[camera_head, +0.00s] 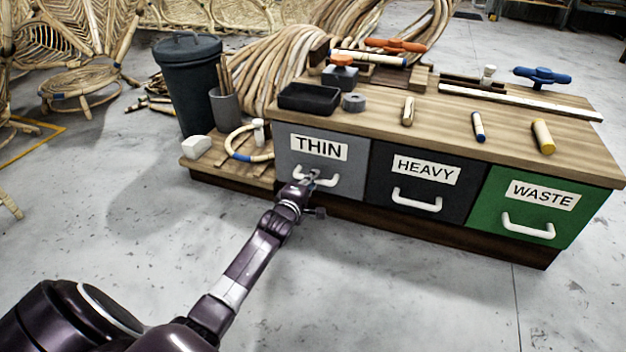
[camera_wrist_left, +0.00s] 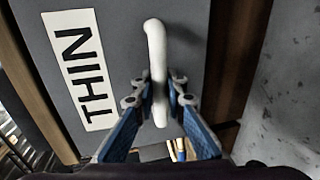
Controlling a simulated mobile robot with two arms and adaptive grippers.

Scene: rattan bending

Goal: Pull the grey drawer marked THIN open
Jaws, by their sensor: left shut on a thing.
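The grey drawer marked THIN (camera_head: 350,160) is at the left end of the workbench front, and its face looks flush with the bench. Its white handle (camera_head: 327,181) sits below the label. My left gripper (camera_head: 311,178) is at this handle. In the left wrist view the fingers of my left gripper (camera_wrist_left: 159,95) are on both sides of the white handle (camera_wrist_left: 155,45), shut on it near one end. The drawer face (camera_wrist_left: 120,25) with the THIN label fills much of that view. My right gripper is in neither view.
The black HEAVY drawer (camera_head: 386,203) and green WASTE drawer (camera_head: 485,222) are to the right. Dowels, a black tray (camera_head: 309,98) and clamps lie on the bench top (camera_head: 440,125). A low wooden platform (camera_head: 222,174) adjoins at left. The floor in front is clear.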

